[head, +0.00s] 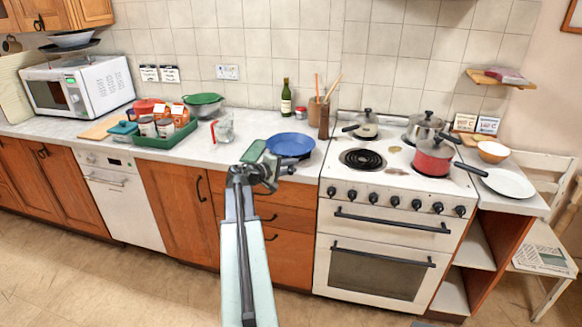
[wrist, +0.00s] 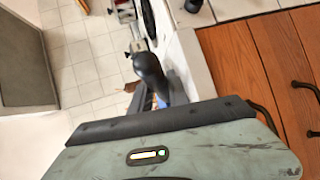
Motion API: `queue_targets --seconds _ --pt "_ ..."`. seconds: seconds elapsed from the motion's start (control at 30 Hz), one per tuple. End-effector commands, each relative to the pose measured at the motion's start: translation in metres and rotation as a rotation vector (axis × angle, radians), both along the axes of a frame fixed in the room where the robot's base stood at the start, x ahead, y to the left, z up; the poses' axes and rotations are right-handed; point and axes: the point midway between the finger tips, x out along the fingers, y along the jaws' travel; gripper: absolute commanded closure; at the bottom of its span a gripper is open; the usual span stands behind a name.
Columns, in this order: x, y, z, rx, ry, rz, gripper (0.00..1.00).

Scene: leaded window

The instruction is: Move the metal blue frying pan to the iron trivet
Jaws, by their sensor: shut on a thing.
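The blue frying pan (head: 290,144) is at the counter's front edge, just left of the stove. Its dark handle points toward me. My gripper (head: 268,174) is at the counter's front edge, shut on the pan's handle. I cannot tell whether the pan rests on the counter or hangs just above it. In the wrist view the dark handle (wrist: 150,72) sticks out beyond my gripper, and the jaws' grip is mostly hidden. I see no separate trivet for certain; a dark ringed round plate (head: 363,159) lies bare at the stove's front left.
A red pot (head: 432,160) stands front right on the stove (head: 385,190), with a steel pot (head: 424,128) and a small lidded pan (head: 366,125) behind. A glass jug (head: 224,128) and green tray (head: 165,138) stand left. A bottle (head: 286,98) stands behind the pan.

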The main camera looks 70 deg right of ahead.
Motion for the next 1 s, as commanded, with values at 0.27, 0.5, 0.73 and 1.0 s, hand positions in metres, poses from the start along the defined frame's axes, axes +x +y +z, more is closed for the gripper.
queue_targets --seconds 0.27,0.5,0.73,1.0 --pt "-0.001 0.0 0.0 0.0 0.0 -0.001 1.0" --pt "-0.001 0.0 0.0 0.0 0.0 -0.001 0.54" --pt "-0.001 0.0 0.0 0.001 0.0 -0.001 0.54" --pt "0.01 0.024 0.008 0.002 0.0 0.001 0.54"
